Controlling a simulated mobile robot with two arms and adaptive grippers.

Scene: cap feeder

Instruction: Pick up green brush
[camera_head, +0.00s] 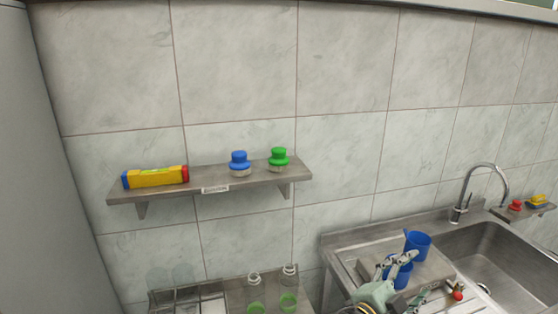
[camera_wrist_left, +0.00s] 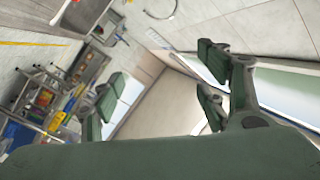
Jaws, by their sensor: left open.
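The green brush (camera_head: 278,158) stands upright near the right end of the wall shelf, with a round green knob on top and a pale lower part. My left gripper (camera_head: 398,262) is low at the right, over the sink's drainboard and well apart from the brush. Its fingers overlap the blue cups there in the picture. In the left wrist view the gripper (camera_wrist_left: 155,90) is open with nothing between its fingers. I cannot make out the green brush in that view. My right gripper is not clearly in view.
The wall shelf (camera_head: 215,177) also holds a blue brush (camera_head: 239,162) and a yellow box (camera_head: 156,177). Below are clear glasses (camera_head: 256,290). Blue cups (camera_head: 418,243) stand beside the sink (camera_head: 500,262) and its faucet (camera_head: 470,185). The wall above the shelf is bare.

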